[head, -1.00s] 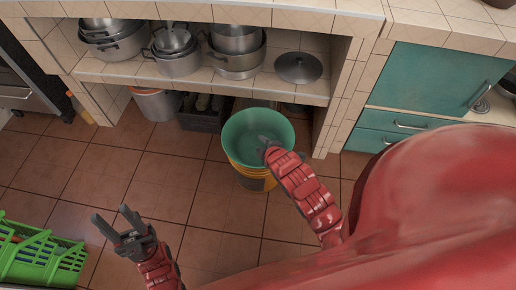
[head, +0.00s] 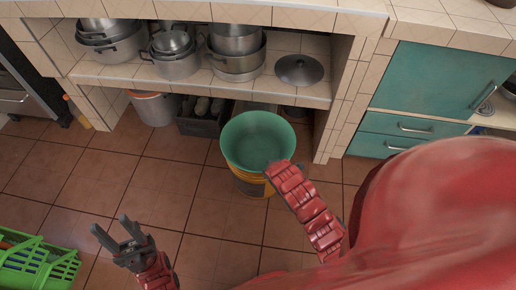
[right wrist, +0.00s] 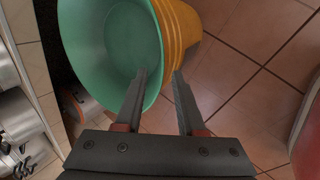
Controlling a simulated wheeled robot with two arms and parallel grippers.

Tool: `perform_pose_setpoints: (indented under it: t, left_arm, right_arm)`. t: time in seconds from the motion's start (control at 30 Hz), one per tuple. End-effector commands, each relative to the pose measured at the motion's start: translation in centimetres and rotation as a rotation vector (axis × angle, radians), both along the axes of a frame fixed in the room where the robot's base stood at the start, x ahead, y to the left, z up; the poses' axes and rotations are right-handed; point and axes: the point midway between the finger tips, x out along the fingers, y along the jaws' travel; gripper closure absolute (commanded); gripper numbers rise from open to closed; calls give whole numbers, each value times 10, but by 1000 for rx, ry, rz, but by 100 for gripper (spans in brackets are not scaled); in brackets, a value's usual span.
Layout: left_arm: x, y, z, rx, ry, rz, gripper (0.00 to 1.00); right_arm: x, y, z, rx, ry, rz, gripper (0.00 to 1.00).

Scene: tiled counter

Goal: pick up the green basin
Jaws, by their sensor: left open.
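The green basin (head: 257,139) sits on top of a yellow-orange bucket-like stack (head: 252,182) on the tiled floor, in front of the counter. In the right wrist view the basin (right wrist: 112,50) fills the upper left. My right gripper (right wrist: 160,78) is open with its fingers apart at the basin's edge. One fingertip overlaps the green inside, the other is over the yellow outer side. I cannot tell whether either touches. In the head view my right wrist hides most of this gripper. My left gripper (head: 112,228) is open and empty above the floor at the lower left.
A shelf (head: 205,85) with several metal pots and a lid (head: 299,69) is above and behind the basin. A grey bin (head: 154,108) and dark crate (head: 203,118) stand under it. A green basket (head: 38,265) is at the lower left. The floor between is clear.

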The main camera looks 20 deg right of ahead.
Motion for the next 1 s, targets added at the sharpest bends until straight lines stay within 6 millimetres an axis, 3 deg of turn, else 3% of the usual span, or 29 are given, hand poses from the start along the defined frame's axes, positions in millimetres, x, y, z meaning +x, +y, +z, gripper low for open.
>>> perform_pose_setpoints:
  t: [0.33,0.6,0.87,0.9,1.0]
  left_arm:
    - [0,0,-4,0,0,0,50]
    - [0,0,-10,0,0,0,50]
    - [0,0,-10,0,0,0,50]
    - [0,0,-10,0,0,0,50]
    - [0,0,-10,0,0,0,50]
  right_arm:
    - [10,-4,-18,1,-2,1,62]
    - [25,-11,-49,1,3,-1,62]
    - [29,-11,-51,0,-2,1,62]
    - [29,-11,-51,0,-2,1,64]
    - [29,-12,-52,0,-2,1,82]
